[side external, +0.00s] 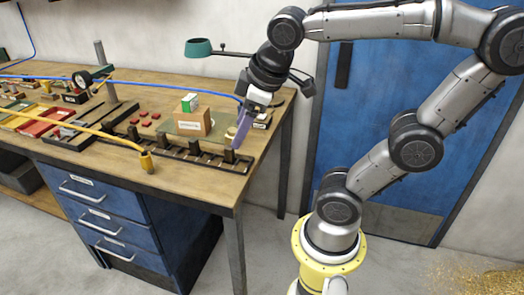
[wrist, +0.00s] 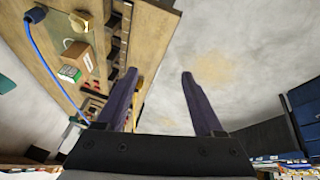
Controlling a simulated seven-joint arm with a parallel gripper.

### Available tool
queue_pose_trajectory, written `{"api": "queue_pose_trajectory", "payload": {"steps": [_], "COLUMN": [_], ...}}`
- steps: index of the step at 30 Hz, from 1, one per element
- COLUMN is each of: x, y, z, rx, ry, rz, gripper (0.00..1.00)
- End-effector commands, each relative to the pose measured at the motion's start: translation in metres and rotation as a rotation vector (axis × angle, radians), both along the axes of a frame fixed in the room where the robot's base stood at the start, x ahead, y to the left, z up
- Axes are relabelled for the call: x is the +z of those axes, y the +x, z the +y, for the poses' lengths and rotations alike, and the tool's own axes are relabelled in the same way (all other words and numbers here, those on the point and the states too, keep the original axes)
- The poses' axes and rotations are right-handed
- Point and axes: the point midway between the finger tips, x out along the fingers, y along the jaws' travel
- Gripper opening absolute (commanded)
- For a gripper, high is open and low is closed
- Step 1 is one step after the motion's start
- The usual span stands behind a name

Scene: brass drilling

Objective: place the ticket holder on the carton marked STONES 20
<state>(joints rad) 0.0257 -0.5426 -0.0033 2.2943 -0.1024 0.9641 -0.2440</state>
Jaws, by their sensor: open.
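A brown carton (side external: 193,125) stands on a green mat on the bench, with a small green and white box (side external: 190,103) on top. Its pale label is too small to read, so I cannot tell whether it says STONES 20. Both also show at the left of the wrist view, the carton (wrist: 78,54) and the green and white box (wrist: 68,75). My gripper (side external: 237,144) hangs over the bench's right end, right of the carton, fingers pointing down. In the wrist view my gripper (wrist: 160,73) has its fingers apart with nothing between them. I cannot make out the ticket holder.
A black slotted rail (side external: 175,152) runs along the bench front. A yellow-ended hose (side external: 146,162) lies near that edge. A small labelled box (side external: 262,121) is right of my gripper. A dial gauge stand (side external: 105,75) and trays (side external: 42,122) fill the left. A lamp (side external: 198,47) overhangs the back.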

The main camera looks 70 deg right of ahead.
Motion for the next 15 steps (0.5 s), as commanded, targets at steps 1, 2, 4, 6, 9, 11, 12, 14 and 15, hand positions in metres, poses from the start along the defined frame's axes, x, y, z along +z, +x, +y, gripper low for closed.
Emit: {"api": "queue_pose_trajectory", "payload": {"steps": [1, 2, 4, 6, 9, 11, 12, 14, 15], "x": [-0.008, -0.013, -0.023, -0.030, -0.035, -0.037, -0.037, -0.037, -0.037], "y": [-0.016, -0.023, -0.036, -0.044, -0.051, -0.052, -0.052, -0.052, -0.052], "z": [0.007, 0.010, 0.016, 0.021, 0.024, 0.024, 0.025, 0.025, 0.024], "rx": [-0.046, -0.074, -0.130, -0.171, -0.201, -0.209, -0.211, -0.211, -0.210], "ry": [0.048, 0.077, 0.133, 0.174, 0.204, 0.211, 0.212, 0.211, 0.211], "rz": [-0.024, -0.035, -0.054, -0.067, -0.076, -0.076, -0.076, -0.075, -0.075], "gripper": [0.69, 0.69, 0.69, 0.69, 0.69, 0.69, 0.69, 0.69, 0.69]}}
